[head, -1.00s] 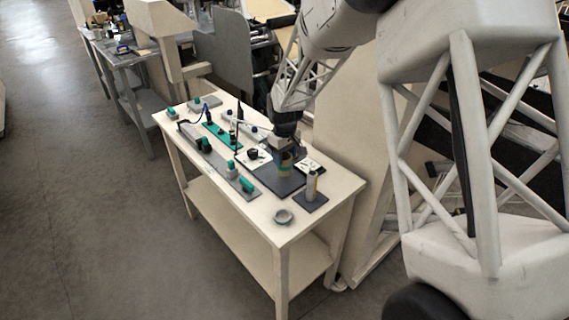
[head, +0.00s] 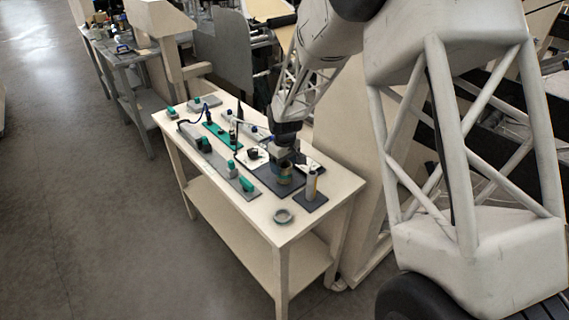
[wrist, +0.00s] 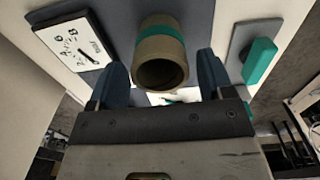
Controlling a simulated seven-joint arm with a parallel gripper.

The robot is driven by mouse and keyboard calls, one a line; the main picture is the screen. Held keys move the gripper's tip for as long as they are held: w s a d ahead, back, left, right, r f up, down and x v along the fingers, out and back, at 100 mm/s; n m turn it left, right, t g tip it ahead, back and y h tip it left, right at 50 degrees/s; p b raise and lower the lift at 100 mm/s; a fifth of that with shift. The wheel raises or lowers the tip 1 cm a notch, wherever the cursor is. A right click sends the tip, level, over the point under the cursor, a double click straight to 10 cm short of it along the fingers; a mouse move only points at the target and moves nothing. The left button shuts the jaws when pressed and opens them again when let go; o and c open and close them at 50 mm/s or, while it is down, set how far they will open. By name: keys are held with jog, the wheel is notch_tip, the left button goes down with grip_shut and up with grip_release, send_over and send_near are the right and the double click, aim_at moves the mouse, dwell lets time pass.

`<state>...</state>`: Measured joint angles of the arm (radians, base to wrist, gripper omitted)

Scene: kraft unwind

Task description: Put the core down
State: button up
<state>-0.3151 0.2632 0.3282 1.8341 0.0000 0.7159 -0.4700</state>
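The core (head: 285,175), a short brown tube with a teal band, is on or just above the dark mat (head: 268,184) on the cream table. In the wrist view the core (wrist: 160,55) appears upright, its open end facing the camera. My gripper (head: 284,158) is right above it and hides its top. In the wrist view my gripper's fingers (wrist: 163,85) are spread wide, one on each side of the core, with a visible gap on both sides. The contact between the core's bottom and the mat is hidden.
A pale cylinder (head: 311,186) stands on a small dark plate to the right. A round dish (head: 283,216) lies near the front corner. A grey strip with teal-topped pieces (head: 247,185) runs along the left.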

jog(key=shift+o, duration=0.3)
jog(key=shift+r, duration=0.1)
notch_tip(320, 180, up, 12)
dwell(0.7)
jog(key=shift+d+r, duration=0.1)
dwell(0.7)
jog(key=s+d+r+m+t, duration=0.1)
jog(key=s+d+r+m, duration=0.1)
jog(key=s+d+r, duration=0.6)
jog(key=s+d+r+m, duration=0.2)
jog(key=s+d+r, duration=0.3)
jog(key=s, duration=0.5)
jog(key=s+d+m, duration=0.2)
jog(key=s+d, duration=0.3)
jog(key=s, duration=0.7)
jog(key=s+d+m+t, duration=0.1)
jog(key=s+d+m, duration=0.2)
jog(key=s, duration=1)
jog(key=d, duration=0.3)
jog(key=shift+f+t, duration=0.15)
jog(key=shift+t, duration=0.15)
